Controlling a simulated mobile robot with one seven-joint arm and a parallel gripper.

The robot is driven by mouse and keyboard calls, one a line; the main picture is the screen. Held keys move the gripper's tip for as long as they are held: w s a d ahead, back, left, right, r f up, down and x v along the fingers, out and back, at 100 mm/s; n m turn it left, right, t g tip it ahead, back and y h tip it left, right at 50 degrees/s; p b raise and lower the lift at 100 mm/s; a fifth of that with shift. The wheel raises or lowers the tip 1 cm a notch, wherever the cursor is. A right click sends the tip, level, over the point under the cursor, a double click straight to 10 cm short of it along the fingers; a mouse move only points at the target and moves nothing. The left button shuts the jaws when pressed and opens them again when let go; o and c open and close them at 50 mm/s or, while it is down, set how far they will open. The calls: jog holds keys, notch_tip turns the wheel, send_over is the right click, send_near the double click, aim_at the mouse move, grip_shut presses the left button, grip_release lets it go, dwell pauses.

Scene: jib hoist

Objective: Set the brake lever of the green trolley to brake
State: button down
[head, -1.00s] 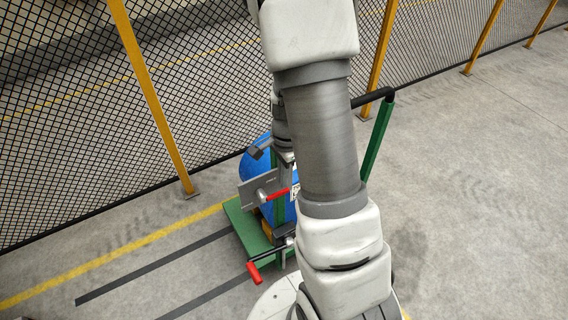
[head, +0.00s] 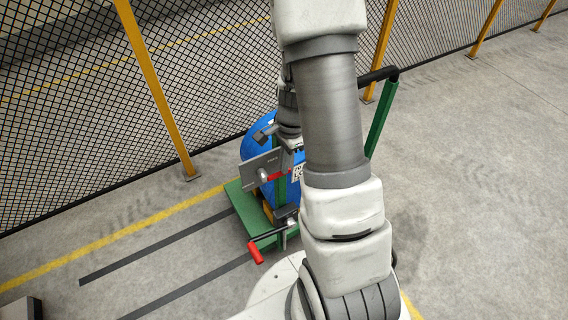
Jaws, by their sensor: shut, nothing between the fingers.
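The green trolley (head: 240,204) stands by the mesh fence and carries a blue drum (head: 250,146). A tilted grey plate (head: 254,169) with small unreadable marks is in front of the drum. A short red lever (head: 277,176) sits at a hub on the plate and points right; I take it for the brake lever. Its set position cannot be read. My gripper (head: 291,143) is shut and empty, just above the lever and partly behind my arm. Its fingertips are hard to make out, and I cannot tell whether they touch the lever.
A black crank with a red grip (head: 256,252) sticks out low at the trolley's front. The trolley's push handle (head: 380,125) rises at right behind my arm. The yellow-posted mesh fence (head: 70,100) stands behind. The floor at right is clear. A dark object (head: 20,307) shows at lower left.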

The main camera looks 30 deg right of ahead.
aim_at(290, 170)
jog(key=shift+f, duration=0.15)
jog(key=f+y+b, duration=0.1)
jog(key=y+b, duration=0.1)
jog(key=d+f+y+b, duration=0.1)
jog(key=b, duration=0.1)
jog(key=shift+f+y, duration=0.15)
jog(key=shift+y, duration=0.25)
jog(key=y+b, duration=0.1)
jog(key=f+y+b, duration=0.1)
jog(key=y, duration=0.1)
jog(key=shift+f, duration=0.25)
jog(key=y, duration=0.2)
jog(key=shift+f+y, duration=0.4)
jog(key=shift+b, duration=0.35)
jog(key=shift+a+f+g+y+b, duration=0.1)
jog(key=shift+a+f+y+b, duration=0.45)
jog(key=shift+y, duration=0.45)
jog(key=shift+a+f+g+y+b, duration=0.1)
jog(key=shift+a+f+y+b, duration=0.3)
jog(key=shift+f+y+b, duration=0.5)
jog(key=shift+a+f+g+y+b, duration=0.1)
jog(key=shift+a+f+y+b, duration=0.4)
jog(key=shift+y, duration=0.6)
